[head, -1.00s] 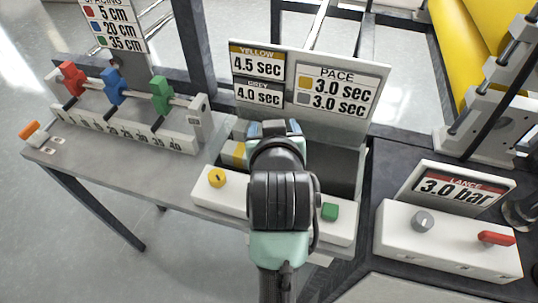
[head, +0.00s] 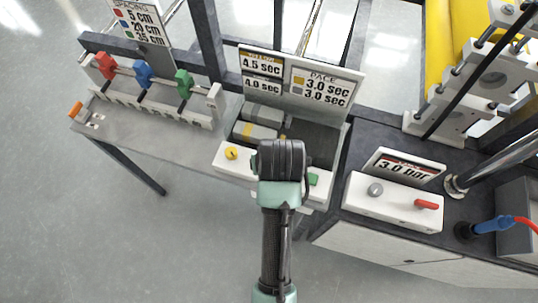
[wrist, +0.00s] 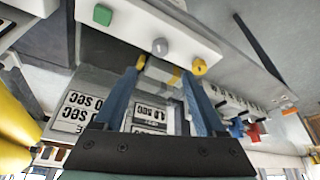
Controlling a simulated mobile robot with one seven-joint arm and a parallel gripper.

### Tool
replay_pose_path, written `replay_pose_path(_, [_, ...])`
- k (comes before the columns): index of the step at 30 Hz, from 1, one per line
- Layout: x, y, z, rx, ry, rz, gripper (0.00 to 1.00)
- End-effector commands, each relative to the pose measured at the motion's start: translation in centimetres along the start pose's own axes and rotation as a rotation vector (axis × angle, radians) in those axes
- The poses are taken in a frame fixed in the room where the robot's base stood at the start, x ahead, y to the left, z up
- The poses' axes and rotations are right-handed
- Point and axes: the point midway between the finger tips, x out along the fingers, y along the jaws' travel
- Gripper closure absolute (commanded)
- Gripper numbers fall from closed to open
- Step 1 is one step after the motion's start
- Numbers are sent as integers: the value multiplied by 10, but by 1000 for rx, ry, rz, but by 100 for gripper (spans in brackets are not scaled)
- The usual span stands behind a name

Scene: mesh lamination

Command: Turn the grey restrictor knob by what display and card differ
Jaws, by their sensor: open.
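The grey knob (wrist: 160,46) sits on the white panel between the green button (wrist: 103,14) and the yellow knob (wrist: 199,67); in the head view my arm hides it. My gripper (wrist: 163,70) is open and empty, its blue fingers pointing toward the panel. The knob appears just past the fingertips, not between them. The display (head: 262,76) reads yellow 4.5 sec and, in its lower row, 4.0 sec. The PACE card (head: 322,88) reads 3.0 sec for both yellow and grey.
Another grey knob (head: 375,190) and a red lever (head: 427,205) are on the lance panel at right, under a 3.0 bar display (head: 404,170). Red, blue (head: 143,73) and green sliders stand on a rail at left. Grey blocks lie behind the knob panel.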

Motion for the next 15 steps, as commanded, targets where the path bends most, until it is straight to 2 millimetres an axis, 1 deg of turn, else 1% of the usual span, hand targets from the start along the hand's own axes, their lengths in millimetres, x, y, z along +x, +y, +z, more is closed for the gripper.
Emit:
replay_pose_path(5, [20,0,1,0,-4,-1,27])
replay_pose_path(15, [77,0,0,0,-1,0,27])
